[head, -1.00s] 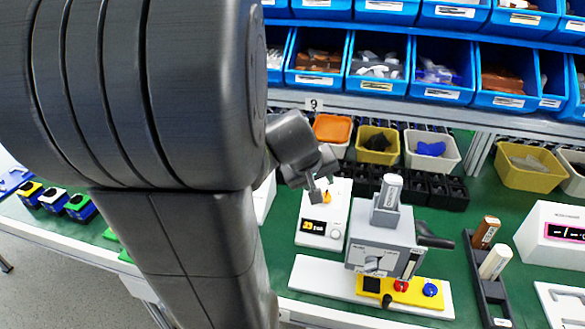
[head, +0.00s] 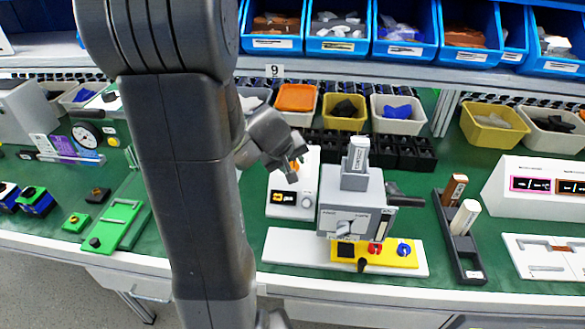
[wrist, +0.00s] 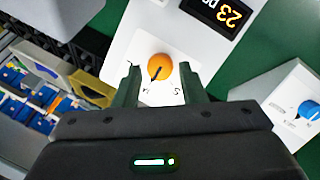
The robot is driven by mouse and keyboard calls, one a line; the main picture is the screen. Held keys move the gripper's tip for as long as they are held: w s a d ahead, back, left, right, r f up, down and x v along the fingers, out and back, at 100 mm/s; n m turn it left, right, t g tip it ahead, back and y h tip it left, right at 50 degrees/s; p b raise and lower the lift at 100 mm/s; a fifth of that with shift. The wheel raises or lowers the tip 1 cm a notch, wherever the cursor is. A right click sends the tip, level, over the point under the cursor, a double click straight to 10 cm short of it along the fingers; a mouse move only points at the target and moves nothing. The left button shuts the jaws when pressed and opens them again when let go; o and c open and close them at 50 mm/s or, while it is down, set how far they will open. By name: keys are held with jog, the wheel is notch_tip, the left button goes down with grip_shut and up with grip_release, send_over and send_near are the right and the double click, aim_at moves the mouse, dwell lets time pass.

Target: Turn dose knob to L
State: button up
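An orange round knob (wrist: 160,67) with a dark pointer line sits on a white panel (wrist: 125,45). Its pointer aims down and left in the wrist view, towards a small letter that looks like M; an S is printed to the right, and other marks are too small to read. My gripper (wrist: 160,88) is open and empty, one finger toward each side of the knob, seemingly not touching it. In the head view my gripper (head: 287,163) is over the white panel unit (head: 300,185) and partly hides the knob.
A lit display (wrist: 222,12) on the panel reads 23. A blue knob (wrist: 309,110) on another white unit is at right. In the head view, a grey machine with a dial (head: 352,215) stands close right, and bins (head: 345,108) line the back.

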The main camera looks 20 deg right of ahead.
jog(key=shift+x, duration=0.95)
jog(key=c, duration=0.7)
jog(key=shift+m, duration=0.4)
jog(key=m+y+p, duration=0.1)
jog(key=m, duration=0.3)
jog(key=shift+r, duration=0.15)
jog(key=m+y, duration=0.1)
jog(key=m, duration=0.2)
jog(key=shift+m, duration=0.3)
jog(key=shift+d+m+t+y, duration=0.1)
jog(key=shift+m+t+y, duration=0.25)
jog(key=shift+m, duration=0.95)
